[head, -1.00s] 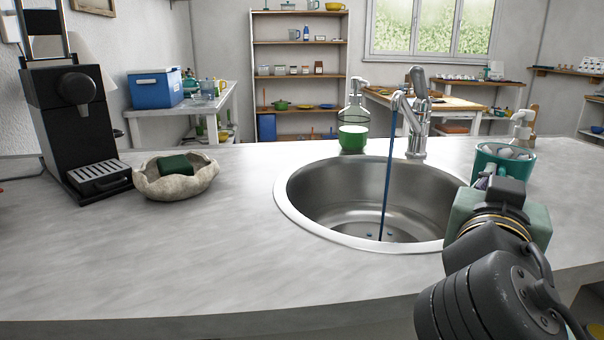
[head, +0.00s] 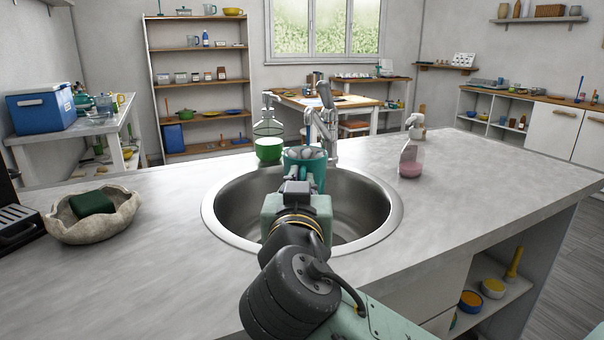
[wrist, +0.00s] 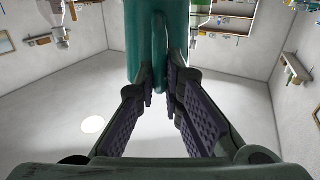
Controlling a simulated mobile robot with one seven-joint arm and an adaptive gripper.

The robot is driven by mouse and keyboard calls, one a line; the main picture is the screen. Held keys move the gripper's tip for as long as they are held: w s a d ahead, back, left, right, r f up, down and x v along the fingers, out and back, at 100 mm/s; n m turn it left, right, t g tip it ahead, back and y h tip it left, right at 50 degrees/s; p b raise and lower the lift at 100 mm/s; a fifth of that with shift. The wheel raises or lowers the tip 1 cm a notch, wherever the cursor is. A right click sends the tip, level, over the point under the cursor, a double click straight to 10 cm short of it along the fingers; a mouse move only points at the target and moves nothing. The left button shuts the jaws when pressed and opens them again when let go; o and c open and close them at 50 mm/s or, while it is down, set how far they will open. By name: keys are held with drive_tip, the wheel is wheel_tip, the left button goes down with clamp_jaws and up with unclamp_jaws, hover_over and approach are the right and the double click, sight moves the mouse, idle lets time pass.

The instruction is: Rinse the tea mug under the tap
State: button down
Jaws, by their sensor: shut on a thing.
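The teal tea mug (head: 306,176) is upright over the sink (head: 213,210), in front of the tap (head: 331,140). Pale grey shapes show inside its rim. My gripper (head: 297,188) is shut on the mug's handle from the near side. In the wrist view the mug (wrist: 148,45) fills the top middle, and the fingers (wrist: 162,88) close on the handle strip. The tap's spout end is just above and behind the mug. No water stream is visible now; the mug may hide it.
A green-based glass bottle (head: 268,148) stands left of the tap. A pink-based dispenser (head: 410,163) is to the right on the counter (head: 480,165). A stone-like bowl (head: 92,222) with a green sponge (head: 92,202) stands at left. The counter between bowl and sink is clear.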

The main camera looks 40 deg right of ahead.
drive_tip(key=shift+w+d+r+p, duration=0.2)
drive_tip(key=shift+w+d+p, duration=0.3)
drive_tip(key=shift+p, duration=0.7)
drive_tip(key=shift+f+p+x, duration=0.2)
drive_tip(key=shift+p+x, duration=0.15)
drive_tip(key=shift+x, duration=0.4)
drive_tip(key=shift+f+p+x, duration=0.15)
drive_tip(key=shift+p+x, duration=0.2)
drive_tip(key=shift+x, duration=0.35)
drive_tip(key=x, duration=0.3)
drive_tip(key=b+x, duration=0.1)
drive_tip(key=shift+w+d+f, duration=0.25)
drive_tip(key=shift+d+f, duration=0.05)
drive_tip(key=shift+f, duration=0.1)
drive_tip(key=shift+x, duration=1.2)
drive_tip(key=shift+s+d, duration=0.1)
drive_tip(key=shift+s, duration=0.05)
drive_tip(key=shift+s+d+b, duration=0.35)
drive_tip(key=shift+d+b, duration=0.05)
drive_tip(key=shift+w+a, duration=0.1)
drive_tip(key=shift+w+a, duration=0.35)
